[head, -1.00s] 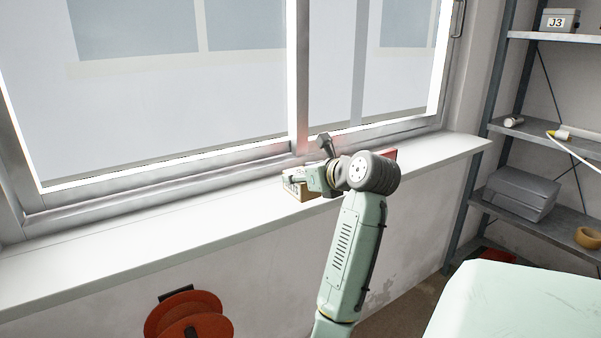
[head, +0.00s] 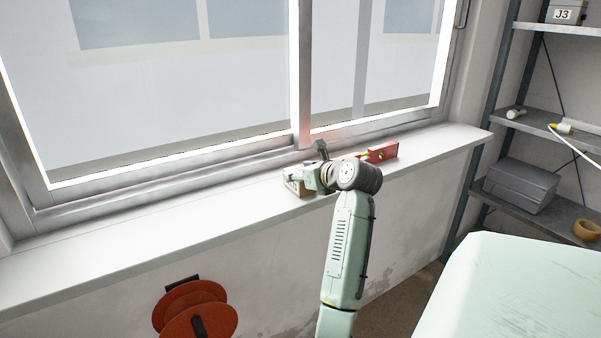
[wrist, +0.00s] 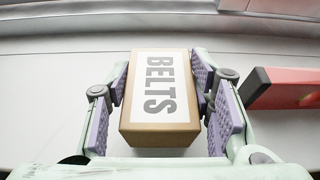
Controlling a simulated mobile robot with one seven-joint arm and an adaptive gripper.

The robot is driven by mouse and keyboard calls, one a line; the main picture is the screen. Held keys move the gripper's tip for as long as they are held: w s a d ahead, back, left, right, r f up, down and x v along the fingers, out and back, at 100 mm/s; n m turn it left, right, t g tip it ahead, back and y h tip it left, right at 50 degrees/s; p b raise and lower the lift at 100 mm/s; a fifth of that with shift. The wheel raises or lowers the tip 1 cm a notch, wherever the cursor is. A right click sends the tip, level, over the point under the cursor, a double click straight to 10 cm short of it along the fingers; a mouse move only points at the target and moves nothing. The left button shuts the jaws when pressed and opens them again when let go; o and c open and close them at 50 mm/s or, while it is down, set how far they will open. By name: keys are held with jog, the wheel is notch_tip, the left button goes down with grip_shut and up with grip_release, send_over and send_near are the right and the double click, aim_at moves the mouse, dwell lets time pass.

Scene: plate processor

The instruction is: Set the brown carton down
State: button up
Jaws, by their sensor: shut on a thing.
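The brown carton (wrist: 160,138) has a white label reading "BELTS" and sits between the purple pads of my gripper (wrist: 160,105) in the wrist view. My gripper is shut on it from both sides. In the head view the carton (head: 301,189) shows as a small brown piece at the front edge of the white windowsill (head: 200,208), mostly hidden by my gripper (head: 300,178). It is at or just above the sill; I cannot tell whether it touches.
A red spirit level (head: 381,153) lies on the sill right of my gripper, and also shows in the wrist view (wrist: 287,88). The window stands behind. The sill to the left is clear. An orange cable reel (head: 198,310) is below, and a grey shelf (head: 560,215) is at right.

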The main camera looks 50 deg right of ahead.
jog(key=o, duration=1.2)
jog(key=shift+f, duration=0.1)
jog(key=shift+o, duration=0.2)
